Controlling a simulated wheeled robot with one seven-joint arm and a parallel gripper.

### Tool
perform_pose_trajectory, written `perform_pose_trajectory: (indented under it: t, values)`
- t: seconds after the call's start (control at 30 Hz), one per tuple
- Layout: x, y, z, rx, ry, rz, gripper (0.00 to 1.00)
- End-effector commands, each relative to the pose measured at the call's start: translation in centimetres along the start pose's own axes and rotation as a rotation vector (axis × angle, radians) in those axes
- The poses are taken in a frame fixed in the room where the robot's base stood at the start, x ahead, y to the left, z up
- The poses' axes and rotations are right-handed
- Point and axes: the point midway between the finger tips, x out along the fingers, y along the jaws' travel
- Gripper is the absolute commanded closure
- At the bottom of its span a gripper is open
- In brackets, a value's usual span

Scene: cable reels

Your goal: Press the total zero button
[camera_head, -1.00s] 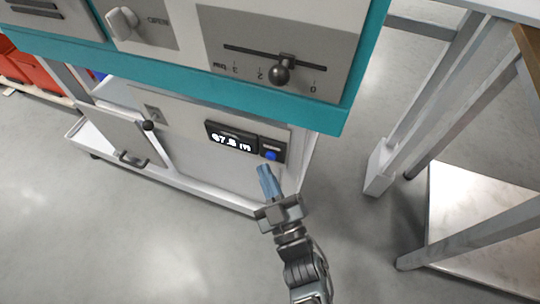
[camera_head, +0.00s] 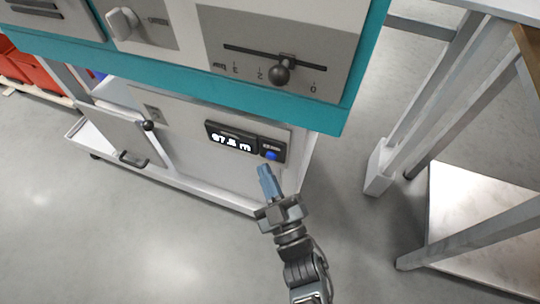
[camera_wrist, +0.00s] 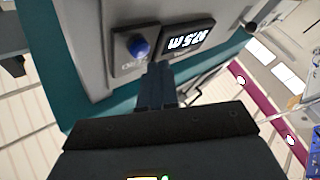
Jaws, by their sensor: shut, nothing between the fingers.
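The total zero button is a round blue button (camera_head: 271,155) on a small dark panel, right of a lit display (camera_head: 231,139) that reads about 67.5 m. In the wrist view the blue button (camera_wrist: 138,47) sits just beyond the fingertips, beside the display (camera_wrist: 187,40). My gripper (camera_head: 264,168) is shut and empty, its blue-grey fingers pointing up at the button from just below. The fingertips also show in the wrist view (camera_wrist: 157,70). A small gap seems to separate them from the button; its exact depth is hard to tell.
A teal-edged machine top with a slider knob (camera_head: 279,74) overhangs above the panel. A black knob (camera_head: 148,126) and a handle (camera_head: 133,159) are on the cabinet to the left. A table leg (camera_head: 378,168) stands to the right. Open floor lies at lower left.

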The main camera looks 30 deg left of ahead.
Motion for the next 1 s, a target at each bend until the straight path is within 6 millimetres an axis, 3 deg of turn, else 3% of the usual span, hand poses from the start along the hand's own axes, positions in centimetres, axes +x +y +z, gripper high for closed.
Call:
perform_pose_trajectory:
  t: [1.0]
  values:
    - [0.65,0.48,0.45,0.000,0.000,0.000,1.00]
